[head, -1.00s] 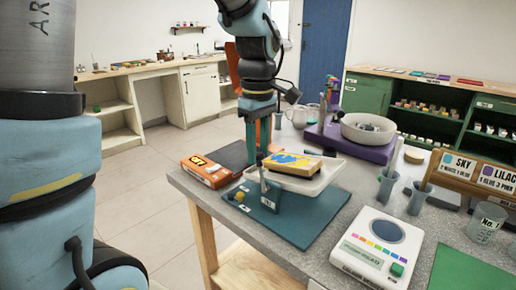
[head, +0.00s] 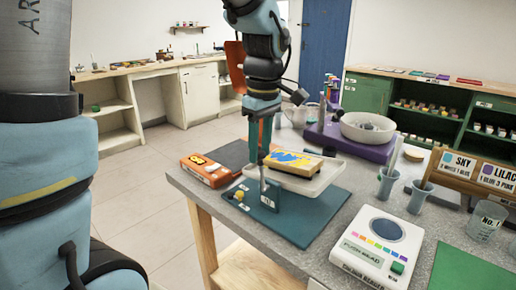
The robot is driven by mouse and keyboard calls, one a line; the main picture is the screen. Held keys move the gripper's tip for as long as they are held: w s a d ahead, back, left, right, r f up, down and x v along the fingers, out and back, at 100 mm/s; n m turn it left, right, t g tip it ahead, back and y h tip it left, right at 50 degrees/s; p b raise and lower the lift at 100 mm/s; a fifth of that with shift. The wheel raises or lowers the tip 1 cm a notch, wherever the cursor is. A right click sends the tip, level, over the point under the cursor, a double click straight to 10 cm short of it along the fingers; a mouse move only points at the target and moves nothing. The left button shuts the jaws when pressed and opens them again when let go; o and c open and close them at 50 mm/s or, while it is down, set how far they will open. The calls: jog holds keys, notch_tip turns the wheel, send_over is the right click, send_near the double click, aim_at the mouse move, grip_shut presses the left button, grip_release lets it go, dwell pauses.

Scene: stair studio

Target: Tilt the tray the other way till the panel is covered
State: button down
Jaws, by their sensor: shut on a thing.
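The white tray (head: 318,185) sits raised on a stand above a teal base board (head: 318,222) at the table's near left. The panel (head: 300,168), a thick block with wooden sides, lies in the tray. Its top carries yellow paint and a patch of blue (head: 288,158); how far each colour spreads is hard to tell at this size. My gripper (head: 263,152) points down at the tray's left end, shut on what looks like the tray's upright handle (head: 263,172). The fingertips partly hide the handle's top. The tray's exact slope is hard to tell.
An orange box (head: 206,172) lies left of the tray by the table edge. A small yellow ball (head: 239,196) rests on the base board. A white scale (head: 372,250), grey cups (head: 387,183) and a purple stand with a white bowl (head: 368,128) stand to the right.

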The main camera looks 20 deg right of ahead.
jog(key=s+d+t+y+b, duration=0.1)
jog(key=b, duration=0.2)
jog(key=s+t+y+b, duration=0.1)
jog(key=s+t+b, duration=0.1)
jog(key=b, duration=0.1)
jog(key=s+d+f+t+y+b, duration=0.1)
jog(key=t+b, duration=0.1)
jog(key=b, duration=0.1)
jog(key=shift+s+d, duration=0.3)
jog(key=shift+s+r+b, duration=0.1)
jog(key=shift+s+b, duration=0.1)
jog(key=shift+b, duration=0.25)
jog(key=c, duration=0.5)
grip_release()
jog(key=shift+c, duration=0.2)
jog(key=shift+d+r, duration=0.1)
jog(key=v, duration=1)
jog(key=shift+s+r, duration=0.15)
jog(key=shift+s, duration=0.15)
jog(key=shift+d, duration=0.15)
